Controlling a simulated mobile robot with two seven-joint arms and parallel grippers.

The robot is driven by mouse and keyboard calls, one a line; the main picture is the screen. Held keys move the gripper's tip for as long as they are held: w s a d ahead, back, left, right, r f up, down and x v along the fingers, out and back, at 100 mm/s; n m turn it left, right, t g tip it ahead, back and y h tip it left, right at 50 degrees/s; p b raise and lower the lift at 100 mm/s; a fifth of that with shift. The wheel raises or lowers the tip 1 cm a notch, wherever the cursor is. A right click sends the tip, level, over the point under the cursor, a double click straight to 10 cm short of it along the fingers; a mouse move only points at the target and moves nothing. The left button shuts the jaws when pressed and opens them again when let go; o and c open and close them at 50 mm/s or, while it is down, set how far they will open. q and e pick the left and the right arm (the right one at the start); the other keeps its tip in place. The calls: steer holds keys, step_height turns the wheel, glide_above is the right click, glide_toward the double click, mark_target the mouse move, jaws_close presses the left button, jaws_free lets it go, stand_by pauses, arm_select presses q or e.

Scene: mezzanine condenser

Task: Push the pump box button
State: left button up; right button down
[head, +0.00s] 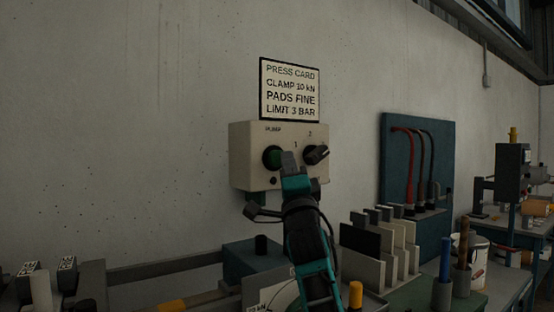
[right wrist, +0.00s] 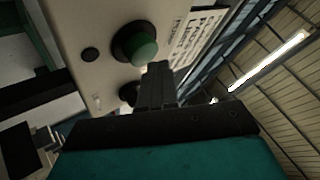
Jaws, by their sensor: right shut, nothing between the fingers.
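The pump box (head: 248,173) is a cream box fixed to the wall under a sign. Its green button (head: 272,157), in a dark collar, is on the left of its face, with a black rotary knob (head: 316,154) on the right. My right gripper (head: 289,160) is in front of the box, its tip just right of the button in the head view. In the right wrist view the shut fingers (right wrist: 158,75) point at the box (right wrist: 85,20), close beside the green button (right wrist: 141,52). I cannot tell whether they touch it. My left gripper is not in view.
A sign (head: 290,90) hangs directly above the box. Below it is a bench with a dark block (head: 250,255) and a rack of upright plates (head: 380,245). A blue panel (head: 450,165) with red and dark hoses stands to the right. The wall left of the box is clear.

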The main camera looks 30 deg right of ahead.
steer(key=shift+w+y, duration=0.3)
steer(key=shift+w, duration=0.3)
stand_by(0.6)
steer(key=shift+s, duration=1.05)
steer(key=s+p, duration=0.2)
steer(key=s, duration=0.4)
steer(key=shift+d, duration=0.25)
